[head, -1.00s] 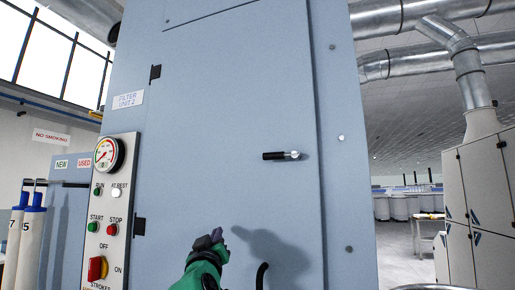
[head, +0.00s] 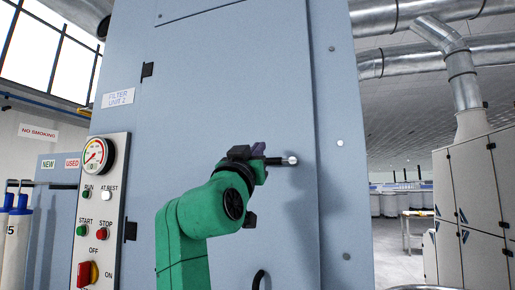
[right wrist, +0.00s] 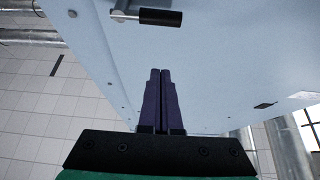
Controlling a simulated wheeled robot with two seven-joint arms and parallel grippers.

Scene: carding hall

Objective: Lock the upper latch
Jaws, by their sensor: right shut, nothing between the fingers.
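The upper latch (head: 291,160) is a black grip on a silver pivot, near the right edge of the pale blue cabinet door (head: 235,80). Its grip lies level and points left from the pivot. It also shows in the right wrist view (right wrist: 160,17), beyond the fingertips and apart from them. My right gripper (head: 259,150) is shut and empty, with purple fingers, and overlaps the left end of the grip in the head view. In the right wrist view its fingers (right wrist: 160,72) lie together. My left gripper is not in view.
A second black handle (head: 259,279) shows low on the door, partly cut off. A control panel (head: 104,215) with a gauge (head: 97,156), buttons and a red switch (head: 88,273) stands left of the door. Open hall floor lies to the right.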

